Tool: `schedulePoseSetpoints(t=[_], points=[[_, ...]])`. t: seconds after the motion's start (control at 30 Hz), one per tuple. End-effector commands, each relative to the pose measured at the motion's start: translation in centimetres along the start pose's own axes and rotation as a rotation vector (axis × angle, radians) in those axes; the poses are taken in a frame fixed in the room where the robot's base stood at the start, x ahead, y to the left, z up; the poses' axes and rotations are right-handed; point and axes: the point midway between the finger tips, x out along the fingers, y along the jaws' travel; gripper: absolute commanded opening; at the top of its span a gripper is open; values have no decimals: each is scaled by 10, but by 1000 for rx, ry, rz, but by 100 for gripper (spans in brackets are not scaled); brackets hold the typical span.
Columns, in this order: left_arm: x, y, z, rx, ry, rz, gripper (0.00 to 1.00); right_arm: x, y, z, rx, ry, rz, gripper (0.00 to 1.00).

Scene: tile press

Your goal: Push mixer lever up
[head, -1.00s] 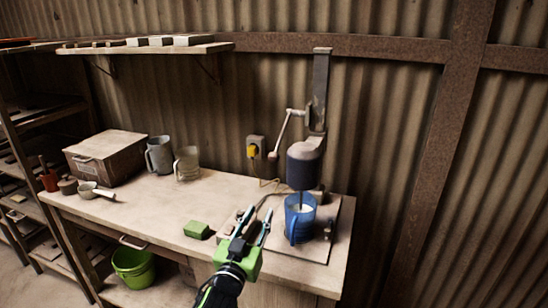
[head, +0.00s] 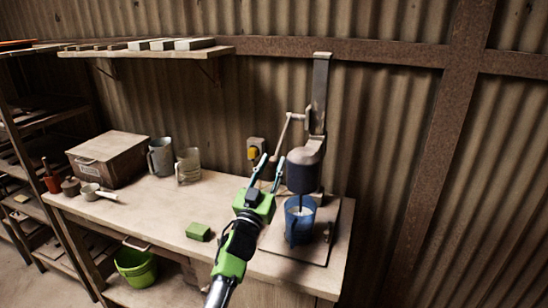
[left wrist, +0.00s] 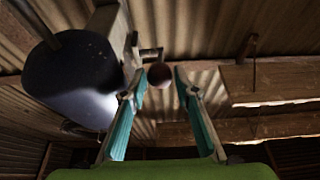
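The mixer (head: 304,172) stands at the right end of the bench, with a dark motor head on an upright post. Its lever (head: 285,132) slants down and left from the post. In the left wrist view the lever's dark round knob (left wrist: 160,75) appears between the fingertips, just beyond them; contact cannot be told. My left gripper (head: 272,160) is open, pointing up at the lever's lower end, left of the motor head. The motor head fills the upper left of the left wrist view (left wrist: 75,80). A blue jug (head: 299,226) stands under the mixer. My right gripper is out of view.
A yellow-and-grey switch box (head: 255,148) is on the wall behind the lever. A shelf (head: 150,52) hangs at upper left.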

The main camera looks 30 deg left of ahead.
Motion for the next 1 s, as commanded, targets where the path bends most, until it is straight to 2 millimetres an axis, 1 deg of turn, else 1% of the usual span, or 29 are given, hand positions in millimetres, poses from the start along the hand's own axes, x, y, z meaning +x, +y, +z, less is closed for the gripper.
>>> schedulePoseSetpoints(t=[0.03, 0.2, 0.5, 0.53, 0.57, 0.6, 0.63, 0.83, 1.0], points=[[8, 0, -1, 0, 0, -1, 28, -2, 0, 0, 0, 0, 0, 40], [19, 0, 0, 0, 0, 0, 28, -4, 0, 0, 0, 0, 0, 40], [21, 0, 0, 1, 0, 0, 28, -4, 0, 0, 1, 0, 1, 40], [21, 0, 0, 1, 0, 0, 23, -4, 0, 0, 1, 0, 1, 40], [21, 0, 0, 1, 0, 0, 15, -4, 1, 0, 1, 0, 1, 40], [21, 0, 0, 1, 0, 0, 5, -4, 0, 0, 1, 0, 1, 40], [21, 0, 0, 1, 0, 0, 0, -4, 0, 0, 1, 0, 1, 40], [22, 0, -1, 0, 0, 0, 0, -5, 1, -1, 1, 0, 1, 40], [25, 1, -4, 0, -1, 0, 0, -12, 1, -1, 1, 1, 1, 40]])
